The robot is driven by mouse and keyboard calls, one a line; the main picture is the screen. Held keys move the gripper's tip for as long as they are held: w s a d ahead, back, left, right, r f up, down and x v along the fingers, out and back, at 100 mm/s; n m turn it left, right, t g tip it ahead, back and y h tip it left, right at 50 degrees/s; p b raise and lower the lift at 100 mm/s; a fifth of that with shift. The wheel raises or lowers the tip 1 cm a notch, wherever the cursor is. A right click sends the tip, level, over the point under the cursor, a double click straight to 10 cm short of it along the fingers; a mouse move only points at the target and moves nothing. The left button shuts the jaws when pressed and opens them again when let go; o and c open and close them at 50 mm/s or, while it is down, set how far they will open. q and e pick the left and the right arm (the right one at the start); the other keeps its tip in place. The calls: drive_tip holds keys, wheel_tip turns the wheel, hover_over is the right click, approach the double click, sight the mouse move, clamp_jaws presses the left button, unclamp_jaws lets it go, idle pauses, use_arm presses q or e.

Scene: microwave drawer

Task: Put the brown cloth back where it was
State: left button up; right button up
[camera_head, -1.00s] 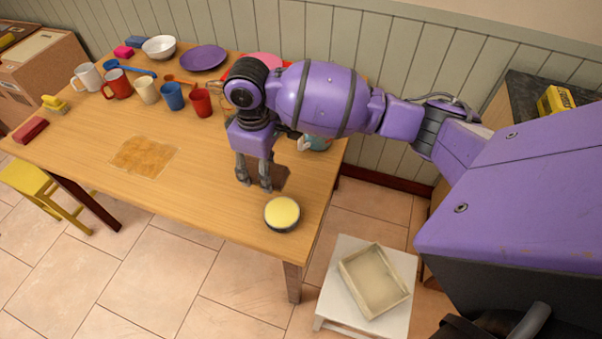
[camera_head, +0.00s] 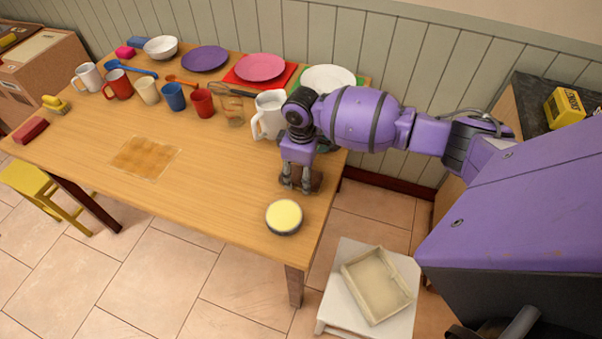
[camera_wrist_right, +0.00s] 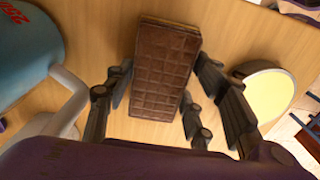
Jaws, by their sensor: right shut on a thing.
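The brown cloth (camera_wrist_right: 163,75) is a dark brown, grid-patterned folded block in the right wrist view. It lies between the fingers of my right gripper (camera_wrist_right: 165,100), which is shut on it. In the head view my right gripper (camera_head: 298,182) points down over the table's right part, and only a small brown bit of the cloth (camera_head: 316,181) shows beside the fingers. I cannot tell whether the cloth touches the table. My left gripper is not in view.
A round yellow-topped tin (camera_head: 284,216) stands close in front of my right gripper. A white jug (camera_head: 268,116) stands behind it. Several mugs and plates line the back of the table (camera_head: 215,185). An orange-brown patch (camera_head: 146,157) marks the middle left. A cream tray (camera_head: 377,284) sits on a white stool.

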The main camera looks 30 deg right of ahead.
sight(301, 175)
drive_tip(key=shift+f, duration=0.15)
drive_tip(key=o, duration=1)
wheel_tip(301, 175, up, 12)
drive_tip(key=shift+a+r+p, duration=0.1)
drive_tip(key=shift+r+p, duration=0.05)
drive_tip(key=shift+p, duration=0.4)
